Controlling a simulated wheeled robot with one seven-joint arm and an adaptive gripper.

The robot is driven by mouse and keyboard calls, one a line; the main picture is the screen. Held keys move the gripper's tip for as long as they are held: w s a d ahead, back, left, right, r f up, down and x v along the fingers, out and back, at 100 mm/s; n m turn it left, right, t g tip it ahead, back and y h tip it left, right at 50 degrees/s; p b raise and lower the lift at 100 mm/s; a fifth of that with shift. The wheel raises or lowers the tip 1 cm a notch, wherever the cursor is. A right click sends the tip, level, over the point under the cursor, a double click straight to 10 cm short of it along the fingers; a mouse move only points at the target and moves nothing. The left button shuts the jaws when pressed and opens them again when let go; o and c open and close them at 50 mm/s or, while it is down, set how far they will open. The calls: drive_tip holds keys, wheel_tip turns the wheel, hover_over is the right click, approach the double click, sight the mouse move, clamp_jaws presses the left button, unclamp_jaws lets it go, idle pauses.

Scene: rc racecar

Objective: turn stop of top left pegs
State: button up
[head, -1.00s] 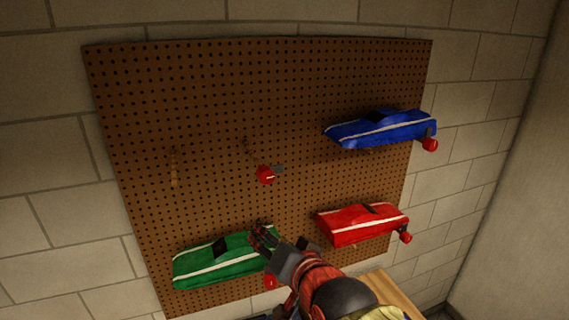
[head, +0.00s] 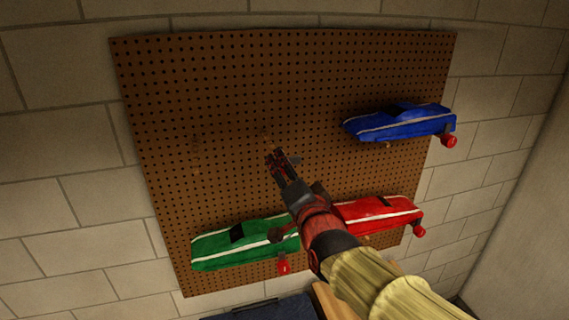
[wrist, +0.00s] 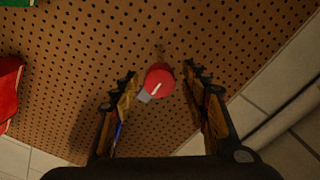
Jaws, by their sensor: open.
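The red round stop (wrist: 159,83) of the top left pegs shows in the wrist view, with a white line on its face and a small grey tab at its lower left. It sits between the two fingers of my gripper (wrist: 161,72), which are spread apart on either side with gaps. In the head view my gripper (head: 278,158) is in front of the stop's place and hides its red face. A faint left peg (head: 196,158) stands out from the brown pegboard (head: 240,80). No car hangs on these pegs.
A blue car (head: 400,123) hangs at upper right with a red stop (head: 449,141). A green car (head: 220,249) hangs at lower left with its red stop (head: 283,266). A red car (head: 375,214) hangs at lower right, partly behind my arm. Brick walls surround the board.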

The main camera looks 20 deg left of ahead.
drive_tip(key=shift+w+a+f, duration=0.1)
drive_tip(key=shift+w+a, duration=0.1)
drive_tip(key=shift+w, duration=0.15)
drive_tip(key=shift+c, duration=0.3)
drive_tip(key=c, duration=1.1)
drive_tip(key=shift+b, duration=0.3)
drive_tip(key=n+b, duration=0.2)
drive_tip(key=b, duration=0.2)
drive_tip(key=shift+f+n, duration=0.1)
drive_tip(key=shift+n, duration=0.2)
drive_tip(key=n+b, duration=0.3)
drive_tip(key=b, duration=0.1)
drive_tip(key=shift+n, duration=0.3)
drive_tip(key=n, duration=0.1)
drive_tip(key=n+b, duration=0.1)
drive_tip(key=n, duration=0.1)
drive_tip(key=n+b, duration=0.1)
drive_tip(key=n, duration=0.1)
drive_tip(key=shift+s+r, duration=0.1)
drive_tip(key=shift+r, duration=0.2)
drive_tip(key=n, duration=0.6)
drive_tip(key=shift+r+n, duration=0.15)
drive_tip(key=shift+n, duration=0.25)
drive_tip(key=shift+d, duration=0.1)
